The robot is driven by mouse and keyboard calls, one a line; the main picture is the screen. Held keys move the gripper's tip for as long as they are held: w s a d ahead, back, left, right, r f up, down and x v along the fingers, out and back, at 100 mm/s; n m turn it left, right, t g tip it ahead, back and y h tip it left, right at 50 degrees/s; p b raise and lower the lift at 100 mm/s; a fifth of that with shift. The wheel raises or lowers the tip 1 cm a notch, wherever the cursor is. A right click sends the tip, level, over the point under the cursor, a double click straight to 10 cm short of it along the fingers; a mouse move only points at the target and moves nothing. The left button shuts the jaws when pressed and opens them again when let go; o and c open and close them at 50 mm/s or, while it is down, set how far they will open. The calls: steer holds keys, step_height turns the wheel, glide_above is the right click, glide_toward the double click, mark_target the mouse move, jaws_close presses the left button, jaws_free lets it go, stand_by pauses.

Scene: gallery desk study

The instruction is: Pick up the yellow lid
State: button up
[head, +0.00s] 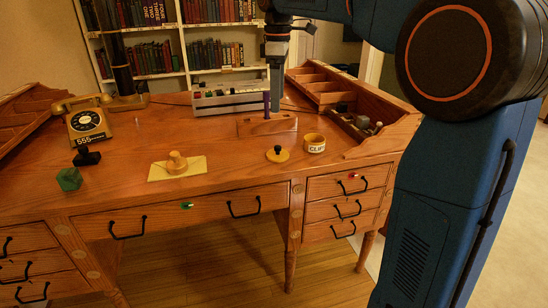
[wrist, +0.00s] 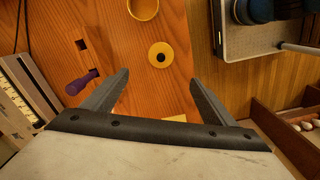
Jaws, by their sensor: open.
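The yellow lid (head: 278,155) is a flat round disc with a black knob, lying on the desk top near its front. In the wrist view the lid (wrist: 153,60) appears just past the fingertips, between their lines and below them. My gripper (head: 275,101) points down over the desk, behind and above the lid. Its two fingers are spread in the wrist view (wrist: 160,78), with nothing between them. No contact with the lid shows.
A yellow cup labelled clips (head: 315,144) stands right of the lid. A purple-handled tool (head: 267,107) stands upright in a wooden block (head: 250,128) behind it. A yellow pad (head: 158,172) with a knobbed piece lies left. The desk's front edge is close; bare wood surrounds the lid.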

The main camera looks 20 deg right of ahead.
mark_target(278, 146)
step_height(278, 146, down, 17)
steer(key=shift+s+d+f, duration=0.1)
steer(key=shift+s, duration=0.05)
stand_by(0.6)
steer(key=c, duration=1.1)
steer(key=shift+r, duration=0.2)
